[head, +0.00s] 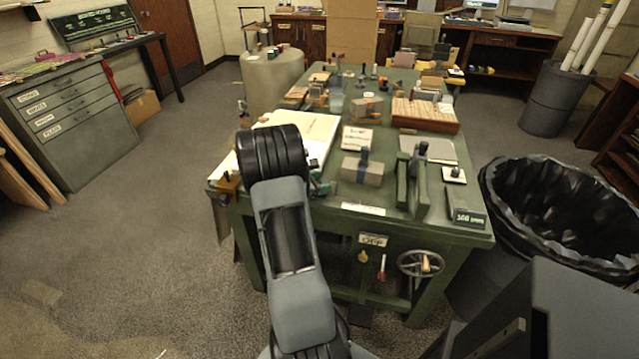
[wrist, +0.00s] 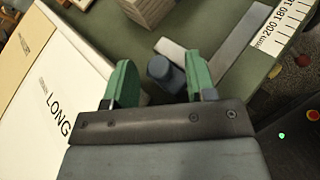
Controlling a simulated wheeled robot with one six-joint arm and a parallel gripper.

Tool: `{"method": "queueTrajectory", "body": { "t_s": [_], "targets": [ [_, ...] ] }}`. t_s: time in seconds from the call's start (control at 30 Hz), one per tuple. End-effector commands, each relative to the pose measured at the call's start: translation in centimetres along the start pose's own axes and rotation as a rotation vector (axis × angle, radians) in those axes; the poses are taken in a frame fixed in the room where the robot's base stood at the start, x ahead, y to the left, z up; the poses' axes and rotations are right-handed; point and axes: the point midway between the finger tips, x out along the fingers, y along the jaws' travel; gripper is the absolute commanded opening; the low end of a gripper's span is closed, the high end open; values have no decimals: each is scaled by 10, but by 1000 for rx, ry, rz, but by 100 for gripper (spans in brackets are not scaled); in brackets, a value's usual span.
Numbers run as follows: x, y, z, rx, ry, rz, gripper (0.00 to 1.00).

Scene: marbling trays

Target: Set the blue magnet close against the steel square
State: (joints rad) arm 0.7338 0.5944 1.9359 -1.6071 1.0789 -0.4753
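The blue magnet (wrist: 164,72), a dark blue rounded cylinder, shows in the wrist view between the two green fingers of my gripper (wrist: 160,82). The fingers are apart, with a clear gap on the magnet's left and a narrow one, or none, on its right. I cannot tell whether the right finger touches it. The steel square (wrist: 240,48) seems to be the grey bar and lighter bar just beyond the magnet and to its right. Its near part is hidden by the right finger. In the head view my arm hides the magnet and most of the gripper.
A ruler (wrist: 285,28) lies right of the square, near the bench edge. A white board marked LONG (wrist: 50,100) lies left of my gripper. A block (wrist: 148,10) stands beyond. In the head view, the green bench (head: 330,222) carries a strapped block (head: 362,170) and a green vise-like tool (head: 418,180).

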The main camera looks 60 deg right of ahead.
Motion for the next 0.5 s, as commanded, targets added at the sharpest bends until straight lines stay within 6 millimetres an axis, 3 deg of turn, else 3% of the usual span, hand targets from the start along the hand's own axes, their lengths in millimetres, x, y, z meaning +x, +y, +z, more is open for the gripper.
{"method": "queueTrajectory", "body": {
  "t_s": [0.03, 0.37, 0.43, 0.5],
  "targets": [
    [4, -8, -14, -19, 20, -13, 52],
    [0, -6, -5, -19, 20, -13, 52],
    [-4, -4, 3, -19, 20, -12, 52],
    [-18, -4, -2, -20, 19, -7, 52]
  ]
}}
